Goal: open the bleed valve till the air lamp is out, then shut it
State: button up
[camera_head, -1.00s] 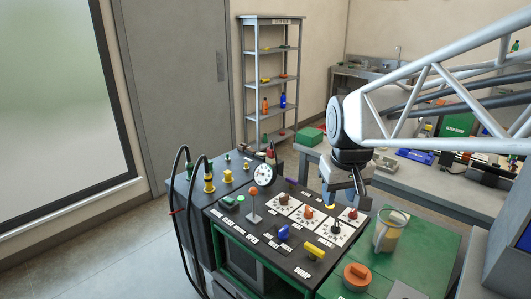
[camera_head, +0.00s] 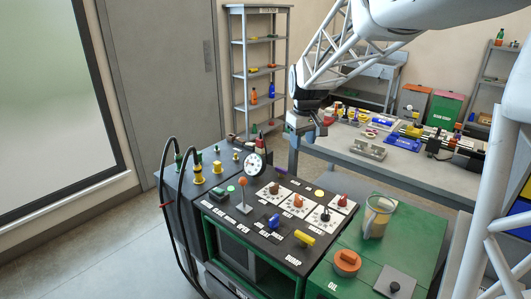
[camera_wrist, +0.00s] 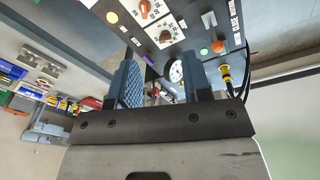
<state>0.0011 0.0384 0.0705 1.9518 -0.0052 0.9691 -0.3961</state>
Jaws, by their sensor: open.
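The cart's dark control panel (camera_head: 262,232) carries several knobs, levers and a white dial gauge (camera_head: 255,164). I cannot read which fitting is the bleed valve or which is the air lamp. A round yellow lamp-like spot (camera_head: 319,192) near the panel's back looks bright; it also shows in the wrist view (camera_wrist: 112,17). A purple handle (camera_wrist: 148,60) lies at the panel edge near the gauge in the wrist view. My gripper (camera_head: 311,134) is open and empty, raised near the panel's back edge, apart from every control. Its fingers (camera_wrist: 165,75) stand wide in the wrist view.
A clear jug (camera_head: 377,217) and an orange cap (camera_head: 347,262) stand on the green top at right. Yellow fittings (camera_head: 198,174) and black hoses rise at the left. A grey workbench (camera_head: 340,150) with parts stands behind. A yellow handle (camera_head: 304,239) sits at the front.

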jog(key=w+f+n, duration=0.1)
jog(key=w+f, duration=0.3)
jog(key=w, duration=0.5)
jog(key=w+f+n, duration=0.1)
jog(key=w+f, duration=0.4)
jog(key=w, duration=0.4)
jog(key=n+g, duration=0.1)
jog(key=n, duration=0.1)
send_over(281, 172)
jog(key=f, duration=1.3)
jog(key=shift+w+d+f, duration=0.1)
jog(key=shift+d+f, duration=0.1)
jog(key=shift+w+f, duration=0.4)
jog(key=shift+f, duration=0.1)
jog(key=shift+f, duration=0.15)
jog(key=shift+f, duration=3.75)
grip_shut()
